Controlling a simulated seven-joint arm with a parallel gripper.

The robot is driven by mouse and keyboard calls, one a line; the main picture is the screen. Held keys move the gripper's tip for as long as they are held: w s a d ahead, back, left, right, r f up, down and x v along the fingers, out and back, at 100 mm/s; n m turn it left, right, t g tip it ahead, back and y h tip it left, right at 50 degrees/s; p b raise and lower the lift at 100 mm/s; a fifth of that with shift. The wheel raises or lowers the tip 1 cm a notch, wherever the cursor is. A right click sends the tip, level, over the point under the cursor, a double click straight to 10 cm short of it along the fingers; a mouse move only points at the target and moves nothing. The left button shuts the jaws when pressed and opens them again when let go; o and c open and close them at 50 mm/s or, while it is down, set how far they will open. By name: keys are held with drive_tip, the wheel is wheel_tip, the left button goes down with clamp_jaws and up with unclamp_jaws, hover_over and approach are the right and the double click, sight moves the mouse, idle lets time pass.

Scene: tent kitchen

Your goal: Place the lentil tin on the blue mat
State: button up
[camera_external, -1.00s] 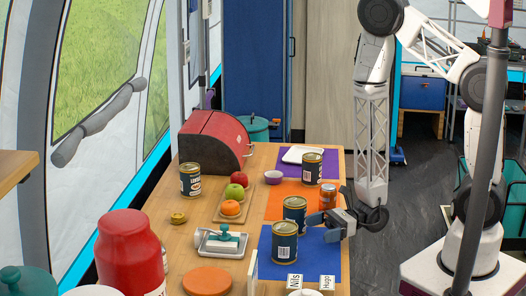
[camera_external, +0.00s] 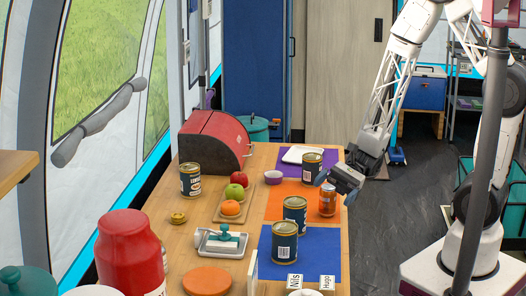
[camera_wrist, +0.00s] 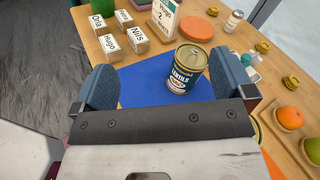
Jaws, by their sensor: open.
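In the wrist view the lentil tin (camera_wrist: 187,72), with a dark label reading LENTILS, stands upright on the blue mat (camera_wrist: 140,85). In the external view two similar tins stand close together there: a front tin (camera_external: 285,242) on the blue mat (camera_external: 320,255) and a rear tin (camera_external: 294,213) near its far edge. My gripper (camera_external: 322,180) is open and empty, above the orange mat and apart from the tins. In the wrist view its fingers (camera_wrist: 165,85) frame the lentil tin from a distance.
Another tin (camera_external: 312,168) stands on the purple mat (camera_external: 328,170), and one (camera_external: 190,180) by the red bread bin (camera_external: 215,140). An orange jar (camera_external: 327,200) stands on the orange mat (camera_external: 285,203) below my gripper. Name blocks (camera_wrist: 110,43) lie beyond the blue mat.

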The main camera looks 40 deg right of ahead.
drive_tip(key=s+d+r+n+t+h, duration=0.2)
drive_tip(key=d+r+n+h, duration=0.3)
drive_tip(key=d+r+h, duration=0.3)
drive_tip(key=s+d+r+n+t+h, duration=0.2)
drive_tip(key=d+r+n+t+h, duration=0.2)
drive_tip(key=d+r, duration=1)
drive_tip(key=d+n+h, duration=0.2)
drive_tip(key=d+h, duration=0.2)
drive_tip(key=d, duration=0.3)
drive_tip(key=shift+d+n, duration=0.15)
drive_tip(key=shift+n, duration=0.15)
